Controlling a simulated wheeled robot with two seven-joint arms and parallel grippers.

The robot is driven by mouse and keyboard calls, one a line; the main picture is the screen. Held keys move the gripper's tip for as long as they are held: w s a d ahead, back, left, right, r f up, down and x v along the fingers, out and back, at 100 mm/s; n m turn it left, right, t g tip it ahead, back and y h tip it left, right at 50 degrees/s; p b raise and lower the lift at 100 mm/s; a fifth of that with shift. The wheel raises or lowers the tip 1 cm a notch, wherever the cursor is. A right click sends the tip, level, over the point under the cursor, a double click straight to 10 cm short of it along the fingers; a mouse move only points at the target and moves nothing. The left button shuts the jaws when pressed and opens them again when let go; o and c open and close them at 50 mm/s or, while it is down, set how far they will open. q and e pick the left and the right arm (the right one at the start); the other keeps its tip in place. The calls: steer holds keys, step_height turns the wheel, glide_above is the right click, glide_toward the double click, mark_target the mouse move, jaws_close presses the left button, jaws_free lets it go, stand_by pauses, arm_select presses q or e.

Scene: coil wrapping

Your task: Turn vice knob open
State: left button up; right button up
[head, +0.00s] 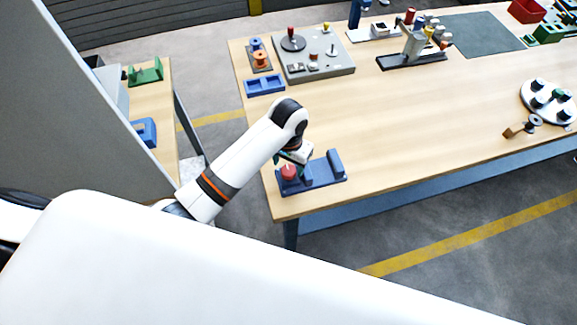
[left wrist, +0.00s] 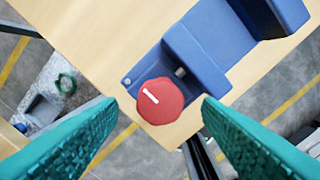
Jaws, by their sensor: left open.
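The blue vice (head: 322,177) sits at the near left corner of the wooden table. Its red knob (head: 289,172) is on the vice's left end, below my left gripper (head: 290,157). In the left wrist view the red knob (left wrist: 160,100) shows a white line mark and lies between and beyond the two teal fingers, which stand apart and do not appear to touch it. The blue vice body (left wrist: 208,50) extends up and right from the knob. My left gripper is open and empty. My right gripper is not in view.
A blue tray (head: 265,86), a grey panel with a joystick (head: 313,56) and an orange spool (head: 261,58) stand farther back. A round white plate (head: 549,101) is at the right. The table middle is clear. A side table (head: 152,100) stands left, across a gap.

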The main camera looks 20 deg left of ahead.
mark_target(289, 169)
arm_select(q)
step_height(289, 169, up, 4)
steer(key=shift+w+f+b, duration=0.1)
steer(key=shift+b, duration=0.4)
step_height(289, 169, up, 6)
steer(key=shift+f+p, duration=0.15)
steer(key=shift+p, duration=0.75)
steer(key=shift+f, duration=0.1)
